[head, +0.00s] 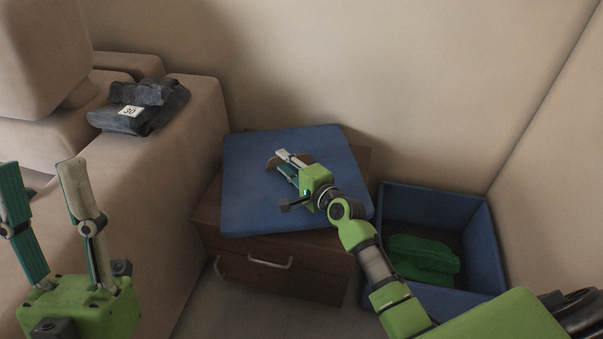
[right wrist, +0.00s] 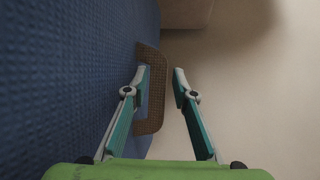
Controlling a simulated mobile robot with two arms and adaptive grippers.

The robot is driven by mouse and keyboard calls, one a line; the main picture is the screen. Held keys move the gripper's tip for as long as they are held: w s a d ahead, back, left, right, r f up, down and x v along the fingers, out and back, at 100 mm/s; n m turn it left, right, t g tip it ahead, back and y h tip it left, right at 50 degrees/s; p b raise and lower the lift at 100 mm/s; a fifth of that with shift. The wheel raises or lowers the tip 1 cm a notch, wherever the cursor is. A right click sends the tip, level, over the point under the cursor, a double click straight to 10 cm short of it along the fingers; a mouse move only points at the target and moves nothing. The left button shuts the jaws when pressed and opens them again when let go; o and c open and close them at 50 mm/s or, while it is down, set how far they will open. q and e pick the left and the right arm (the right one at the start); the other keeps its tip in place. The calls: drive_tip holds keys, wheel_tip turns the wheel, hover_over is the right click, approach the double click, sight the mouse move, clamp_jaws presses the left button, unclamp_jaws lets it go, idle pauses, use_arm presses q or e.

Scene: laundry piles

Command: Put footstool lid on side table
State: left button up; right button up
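The blue padded footstool lid (head: 250,205) lies on top of the wooden side table (head: 300,255), slightly turned, covering most of its top. A brown strap handle (right wrist: 157,95) stands out from the lid's face. My right gripper (head: 284,161) is at this handle, above the lid. In the right wrist view its fingers (right wrist: 160,74) are apart, with the left finger in the handle's loop and the right finger outside it, clear of the strap. My left gripper (head: 40,165) is open and empty at the far left, away from the lid.
An open blue box, the footstool body (head: 470,225), stands right of the table with a green cloth (head: 424,258) inside. A beige sofa (head: 165,190) is at left, with folded dark clothing (head: 150,112) marked "30" on its arm. Walls close in behind and at right.

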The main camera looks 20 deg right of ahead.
sight(295, 171)
drive_tip(key=p+v, duration=0.1)
drive_tip(key=v, duration=0.4)
drive_tip(key=shift+r+p, duration=0.1)
drive_tip(key=shift+p, duration=0.2)
drive_tip(key=p+v, duration=0.1)
drive_tip(key=v, duration=0.3)
drive_tip(key=shift+s, duration=0.1)
use_arm(q)
drive_tip(key=w+d+f+g+y, duration=0.1)
drive_tip(key=w+f+g+y, duration=0.1)
drive_tip(key=w+f+g, duration=0.5)
wheel_tip(295, 171, down, 3)
drive_tip(key=w, duration=0.2)
drive_tip(key=shift+w+d+f+y, duration=0.2)
drive_tip(key=shift+w+y, duration=0.1)
drive_tip(key=shift+w, duration=0.1)
use_arm(e)
drive_tip(key=s+a+r+n+t, duration=0.2)
drive_tip(key=s+r+n, duration=0.3)
drive_tip(key=r, duration=0.3)
drive_tip(key=s+a+r+n+t+y, duration=0.1)
drive_tip(key=s+a+r+n+t, duration=0.1)
drive_tip(key=s+a+r+n, duration=0.2)
drive_tip(key=s+a+r+n+t+y, duration=0.1)
drive_tip(key=s+a+r+n+t, duration=0.1)
drive_tip(key=s+r+n, duration=0.4)
wheel_tip(295, 171, up, 7)
drive_tip(key=a+n, duration=0.1)
drive_tip(key=n, duration=0.3)
drive_tip(key=shift+r, duration=0.2)
